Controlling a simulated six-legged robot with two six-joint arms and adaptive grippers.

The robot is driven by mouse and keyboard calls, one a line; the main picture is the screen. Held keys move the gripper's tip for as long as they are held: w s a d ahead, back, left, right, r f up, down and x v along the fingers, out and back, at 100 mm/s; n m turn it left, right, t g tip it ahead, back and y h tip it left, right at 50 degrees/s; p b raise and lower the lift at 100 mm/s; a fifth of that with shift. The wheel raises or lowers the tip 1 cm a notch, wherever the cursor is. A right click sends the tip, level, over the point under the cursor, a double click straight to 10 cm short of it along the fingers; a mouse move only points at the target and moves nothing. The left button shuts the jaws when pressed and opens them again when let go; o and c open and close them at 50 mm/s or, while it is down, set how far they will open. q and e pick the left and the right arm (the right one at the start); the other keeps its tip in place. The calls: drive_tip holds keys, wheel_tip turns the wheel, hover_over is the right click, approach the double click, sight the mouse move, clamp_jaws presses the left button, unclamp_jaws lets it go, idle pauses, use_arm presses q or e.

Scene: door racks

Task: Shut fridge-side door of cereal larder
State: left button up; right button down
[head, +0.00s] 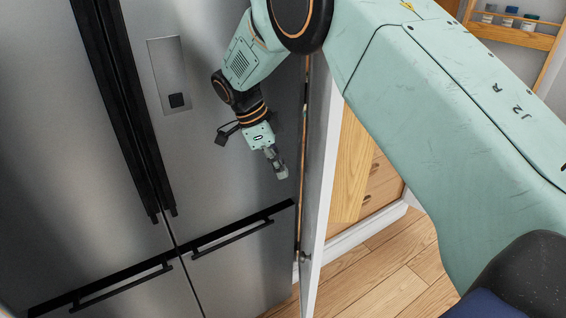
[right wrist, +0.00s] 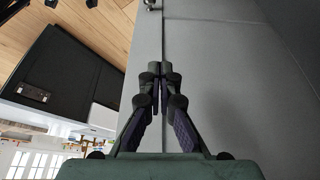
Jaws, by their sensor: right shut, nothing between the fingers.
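The fridge-side door (head: 317,150) of the larder stands open and shows nearly edge-on beside the fridge, with a small knob (head: 305,257) low on it. My right gripper (head: 281,172) is shut and empty, on the fridge side of this door, with its fingers pointing down and to the right. In the right wrist view the shut fingers (right wrist: 160,78) lie over a grey panel (right wrist: 240,75), seemingly the door's outer face. I cannot tell whether they touch it. My left gripper is not in view.
The steel fridge (head: 90,150) with dark handles (head: 125,110) fills the left. Wooden larder drawers (head: 380,180) show behind the door. A wooden rack (head: 510,30) with jars is at upper right. Bare wooden floor (head: 370,275) lies below. My right arm crosses the right side.

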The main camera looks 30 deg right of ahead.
drive_tip(key=s+d+f+p, duration=0.3)
drive_tip(key=d+f, duration=0.2)
drive_tip(key=f, duration=0.1)
drive_tip(key=shift+d, duration=0.4)
drive_tip(key=shift+f, duration=0.1)
